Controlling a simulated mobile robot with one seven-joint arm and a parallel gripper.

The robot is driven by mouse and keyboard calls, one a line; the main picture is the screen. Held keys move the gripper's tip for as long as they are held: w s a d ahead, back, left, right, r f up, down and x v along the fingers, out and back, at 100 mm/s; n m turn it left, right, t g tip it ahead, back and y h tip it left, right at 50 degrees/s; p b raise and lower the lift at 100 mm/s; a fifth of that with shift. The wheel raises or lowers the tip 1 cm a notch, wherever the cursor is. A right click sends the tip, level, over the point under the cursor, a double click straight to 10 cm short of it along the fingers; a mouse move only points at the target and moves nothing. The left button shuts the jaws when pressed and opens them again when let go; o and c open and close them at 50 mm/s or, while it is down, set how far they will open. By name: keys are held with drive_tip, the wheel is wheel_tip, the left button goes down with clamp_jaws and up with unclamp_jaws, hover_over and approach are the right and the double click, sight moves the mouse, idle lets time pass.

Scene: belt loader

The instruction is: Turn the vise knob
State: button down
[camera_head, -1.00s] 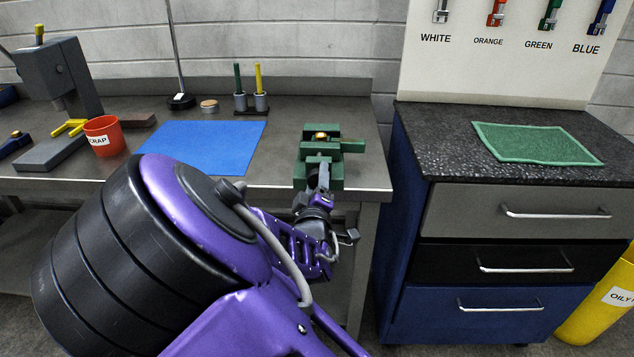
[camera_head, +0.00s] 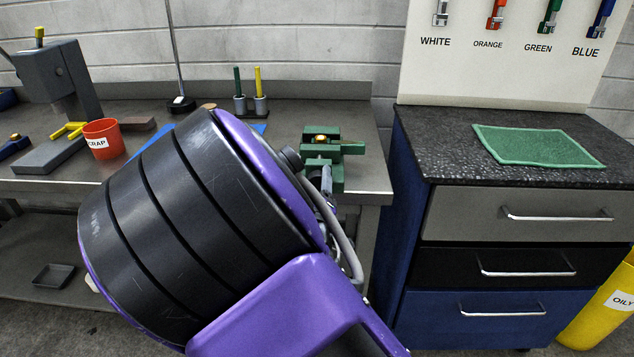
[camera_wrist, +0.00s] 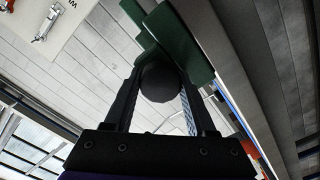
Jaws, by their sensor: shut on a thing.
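The green vise (camera_head: 335,149) stands near the right end of the steel bench in the head view, with a small brass-coloured piece (camera_head: 321,139) at its jaws. It also shows in the wrist view as a green body (camera_wrist: 180,38). The vise knob (camera_wrist: 160,82) is dark and round, at the near end of the vise. My gripper (camera_wrist: 160,92) is shut on the knob, with one black finger on each side of it. In the head view my arm hides most of my gripper and the knob.
A blue mat, mostly covered by my arm, lies left of the vise. A red scrap cup (camera_head: 103,139) and a grey stand (camera_head: 62,72) are further left. Right of the bench is a drawer cabinet (camera_head: 505,215) with a green cloth (camera_head: 535,146) on top.

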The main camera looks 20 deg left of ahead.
drive_tip(key=shift+c, duration=1.1)
unclamp_jaws()
drive_tip(key=p+v, duration=1)
drive_tip(key=v, duration=0.7)
drive_tip(key=shift+s+p, duration=0.2)
drive_tip(key=shift+p, duration=0.15)
drive_tip(key=shift+a, duration=0.1)
